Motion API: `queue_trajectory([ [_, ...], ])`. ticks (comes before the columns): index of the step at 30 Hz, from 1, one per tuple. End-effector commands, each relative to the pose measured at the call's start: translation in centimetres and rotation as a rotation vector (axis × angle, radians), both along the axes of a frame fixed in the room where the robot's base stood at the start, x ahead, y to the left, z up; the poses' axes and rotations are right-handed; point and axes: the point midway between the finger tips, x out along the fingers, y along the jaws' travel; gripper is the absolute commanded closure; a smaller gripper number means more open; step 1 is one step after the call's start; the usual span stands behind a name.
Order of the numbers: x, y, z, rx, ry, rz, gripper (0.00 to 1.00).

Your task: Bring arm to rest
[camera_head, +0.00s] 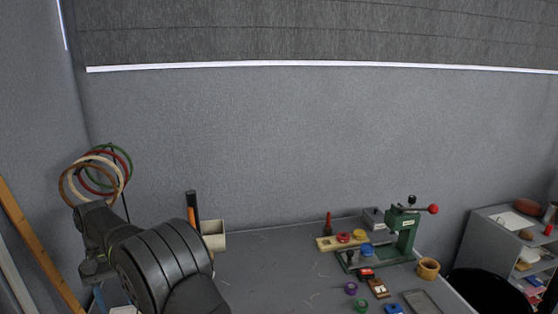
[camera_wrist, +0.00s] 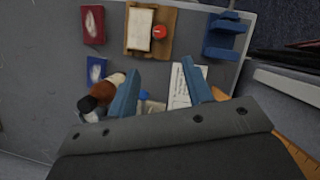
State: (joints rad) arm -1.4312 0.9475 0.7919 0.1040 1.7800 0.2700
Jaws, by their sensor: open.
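My gripper (camera_wrist: 161,70) shows in the wrist view with its two blue fingers spread apart. Nothing is between the fingertips; the fingers are above the table (camera_wrist: 45,60) and things on it. In the head view my dark arm fills the lower left in front of the grey table (camera_head: 265,265), and I cannot make out the fingers there.
In the wrist view a wooden board (camera_wrist: 138,48) with paper, a red box (camera_wrist: 93,24) and a blue stand (camera_wrist: 224,38) lie below. In the head view coloured rings (camera_head: 97,172) hang near my arm; a green press (camera_head: 402,236) stands right, beside a wooden cup (camera_head: 428,268).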

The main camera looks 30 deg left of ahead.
Motion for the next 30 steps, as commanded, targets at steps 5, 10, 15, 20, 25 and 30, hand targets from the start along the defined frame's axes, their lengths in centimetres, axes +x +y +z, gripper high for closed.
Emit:
queue_trajectory([
  [5, 0.3, 0.7, 1.8, 0.000, 0.000, 0.000, 0.54],
  [10, -0.1, -0.4, -0.8, -0.004, 0.000, -0.001, 0.54],
  [15, -0.6, -1.5, -3.6, -0.004, 0.000, -0.001, 0.54],
  [20, -1.1, -2.6, -6.6, -0.005, 0.001, -0.001, 0.54],
  [25, -1.6, -3.8, -9.8, -0.004, 0.000, -0.001, 0.54],
  [30, -2.1, -5.0, -12.9, -0.004, 0.001, 0.000, 0.54],
])
